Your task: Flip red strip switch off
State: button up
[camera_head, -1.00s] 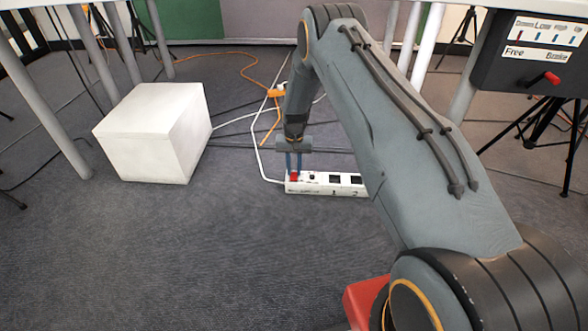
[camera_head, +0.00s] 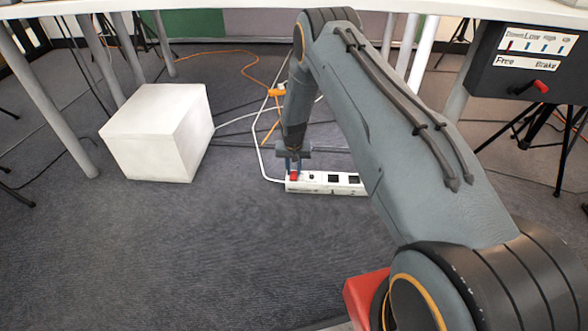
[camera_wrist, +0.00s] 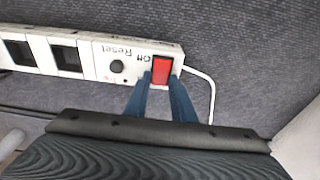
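The white power strip (camera_head: 325,188) lies on the carpet, and it also shows in the wrist view (camera_wrist: 92,61). Its red switch (camera_wrist: 161,70) is at one end, next to the printed "Off" and a round black reset button (camera_wrist: 116,66). In the head view the red switch (camera_head: 294,176) sits just under my gripper (camera_head: 293,168). In the wrist view the two blue fingers of my gripper (camera_wrist: 160,77) stand apart, with their tips at either side of the switch. I cannot tell whether they touch it.
A white box (camera_head: 158,135) stands on the carpet to the left. White and orange cables (camera_head: 258,155) run behind the strip. Table legs (camera_head: 45,100) and a dark control panel (camera_head: 525,62) with a red lever flank the space. The carpet in front is clear.

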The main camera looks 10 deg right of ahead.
aim_at(294, 176)
jog(key=o, duration=0.3)
jog(key=shift+r, duration=0.1)
notch_tip(294, 176, up, 8)
jog(key=s+p, duration=0.1)
jog(key=p, duration=0.2)
jog(key=shift+a+f, duration=0.15)
jog(key=shift+f, duration=0.1)
jog(key=shift+s, duration=0.1)
